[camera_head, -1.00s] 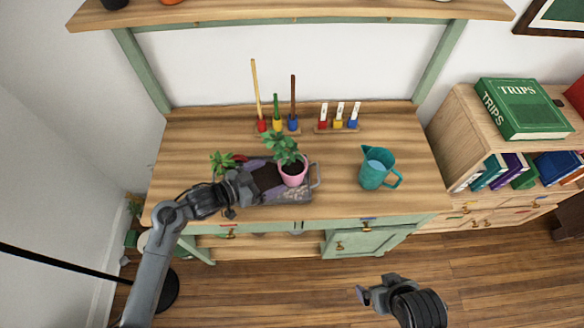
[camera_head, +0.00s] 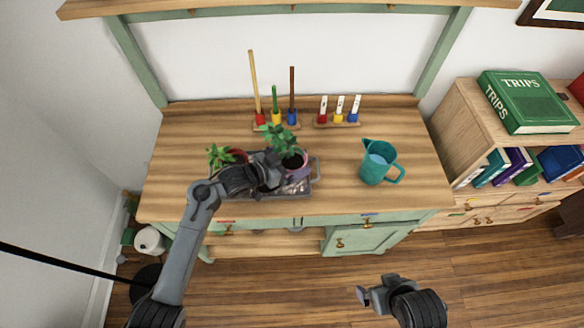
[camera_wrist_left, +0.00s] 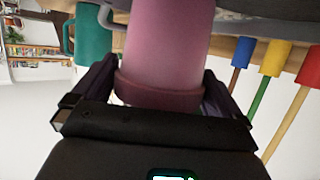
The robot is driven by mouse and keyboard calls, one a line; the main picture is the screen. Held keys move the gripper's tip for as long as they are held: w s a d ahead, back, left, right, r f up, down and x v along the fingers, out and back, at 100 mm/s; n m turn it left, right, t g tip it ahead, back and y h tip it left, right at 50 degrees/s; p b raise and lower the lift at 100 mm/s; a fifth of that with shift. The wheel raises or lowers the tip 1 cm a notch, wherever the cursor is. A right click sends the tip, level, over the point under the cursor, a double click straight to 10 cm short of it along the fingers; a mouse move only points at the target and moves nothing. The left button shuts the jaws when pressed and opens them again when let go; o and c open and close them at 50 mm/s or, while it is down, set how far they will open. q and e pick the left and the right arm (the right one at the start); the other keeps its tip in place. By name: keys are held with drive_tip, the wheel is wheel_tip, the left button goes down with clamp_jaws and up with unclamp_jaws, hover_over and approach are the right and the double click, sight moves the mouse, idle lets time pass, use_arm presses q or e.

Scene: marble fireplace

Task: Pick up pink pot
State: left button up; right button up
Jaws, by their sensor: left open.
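The pink pot (camera_head: 301,172) with a leafy green plant (camera_head: 280,139) stands on a grey tray (camera_head: 314,179) on the wooden tabletop. My left gripper (camera_head: 279,168) is at the pot's left side in the head view and partly hides it. In the left wrist view, the pink pot (camera_wrist_left: 166,45) fills the space between the two dark fingers of the open left gripper (camera_wrist_left: 158,85). Whether a finger touches the pot is unclear. My right gripper (camera_head: 374,294) hangs low in front of the cabinet, away from the pot; its jaw gap is unclear.
Another small plant (camera_head: 219,156) stands left of my left gripper. A teal pitcher (camera_head: 376,162) is to the right. Colored peg stands (camera_head: 276,118) (camera_head: 338,116) line the back. Bare tabletop lies between tray and pitcher.

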use_arm(q)
drive_tip(key=c, duration=0.9)
drive_tip(key=shift+c, duration=0.6)
drive_tip(key=shift+r, duration=0.1)
